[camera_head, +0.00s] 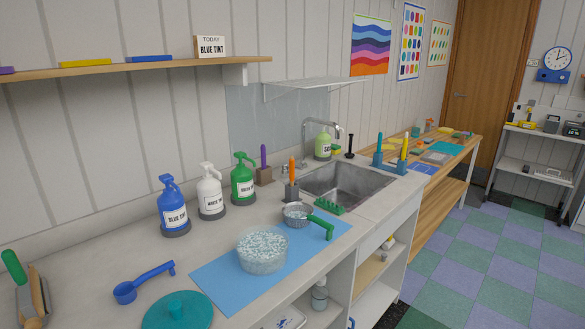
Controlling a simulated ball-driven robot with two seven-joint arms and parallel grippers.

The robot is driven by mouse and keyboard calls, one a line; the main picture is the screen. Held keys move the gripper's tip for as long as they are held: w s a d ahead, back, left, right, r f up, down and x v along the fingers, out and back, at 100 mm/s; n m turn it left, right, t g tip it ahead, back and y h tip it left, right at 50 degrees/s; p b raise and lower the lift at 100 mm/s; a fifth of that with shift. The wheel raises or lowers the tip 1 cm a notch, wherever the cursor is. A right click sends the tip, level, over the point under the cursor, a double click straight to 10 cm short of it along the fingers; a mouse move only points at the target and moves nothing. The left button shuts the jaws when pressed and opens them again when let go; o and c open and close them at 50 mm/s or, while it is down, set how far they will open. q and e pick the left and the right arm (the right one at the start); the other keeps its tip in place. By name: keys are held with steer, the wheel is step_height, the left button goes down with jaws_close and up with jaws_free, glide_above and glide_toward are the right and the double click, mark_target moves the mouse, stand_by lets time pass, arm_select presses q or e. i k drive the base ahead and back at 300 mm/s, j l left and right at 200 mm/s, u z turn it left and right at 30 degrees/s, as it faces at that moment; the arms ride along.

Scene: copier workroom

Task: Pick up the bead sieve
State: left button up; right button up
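The bead sieve (297,213) is a small grey round bowl with a green handle (326,229) that points to the lower right. It sits at the far right end of the blue mat (215,284), just behind a clear tub of pale beads (263,251). The sieve and the tub look close together; I cannot tell whether they touch. Neither of my grippers shows in the head view.
Blue, white and green jugs (243,179) stand along the wall. A blue scoop (143,283) and a teal disc (178,311) lie at the front left. The sink (345,185) lies behind the sieve. A shelf (120,67) overhangs the counter's left part.

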mark_target(296, 214)
steer(key=i+l+u, duration=0.1)
steer(key=u, duration=1)
steer(key=l+u, duration=0.65)
steer(key=l, duration=0.15)
steer(key=k+l+u, duration=0.15)
steer(key=l+u, duration=0.15)
steer(key=k+l+u, duration=0.15)
steer(key=l+u, duration=0.2)
